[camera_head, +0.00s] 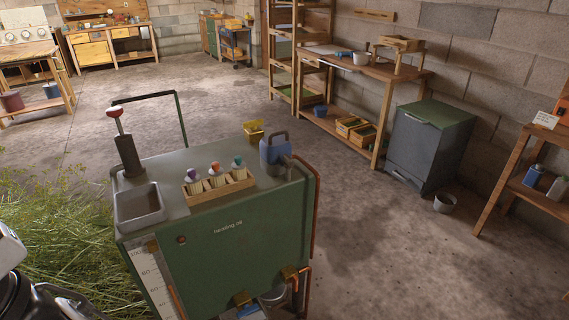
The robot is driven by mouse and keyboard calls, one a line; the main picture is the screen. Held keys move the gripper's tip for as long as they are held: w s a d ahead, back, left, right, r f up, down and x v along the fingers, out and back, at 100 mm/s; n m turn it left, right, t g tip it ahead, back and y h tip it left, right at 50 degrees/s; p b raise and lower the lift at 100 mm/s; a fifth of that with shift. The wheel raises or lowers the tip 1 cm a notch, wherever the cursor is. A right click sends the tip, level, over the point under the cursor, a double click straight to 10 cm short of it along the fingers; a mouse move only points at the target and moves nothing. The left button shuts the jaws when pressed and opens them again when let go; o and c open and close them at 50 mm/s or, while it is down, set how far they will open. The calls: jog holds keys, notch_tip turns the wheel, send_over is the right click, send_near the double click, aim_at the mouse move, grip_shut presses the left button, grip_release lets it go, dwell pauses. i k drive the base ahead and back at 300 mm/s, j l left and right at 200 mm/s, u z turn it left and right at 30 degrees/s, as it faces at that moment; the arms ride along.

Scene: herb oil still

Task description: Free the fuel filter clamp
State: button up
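A green heating oil tank (230,255) stands in front of me, with a level scale (158,285) on its left front edge. Brass fittings (290,272) and a second brass piece (242,298) sit low on its front, beside a copper-coloured pipe (307,285). A grey rounded part (273,296) and a blue-and-white part (251,313) show there, cut off by the lower edge. I cannot tell which of these is the fuel filter clamp. No gripper fingers show; only white and dark parts, probably my arm, show at the lower left.
Cut herbs (60,235) lie left. Floor between is clear.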

aim_at(288, 162)
jog(key=j, duration=0.15)
jog(key=i+l+z, duration=0.15)
jog(key=i+l, duration=0.65)
jog(key=i, duration=0.1)
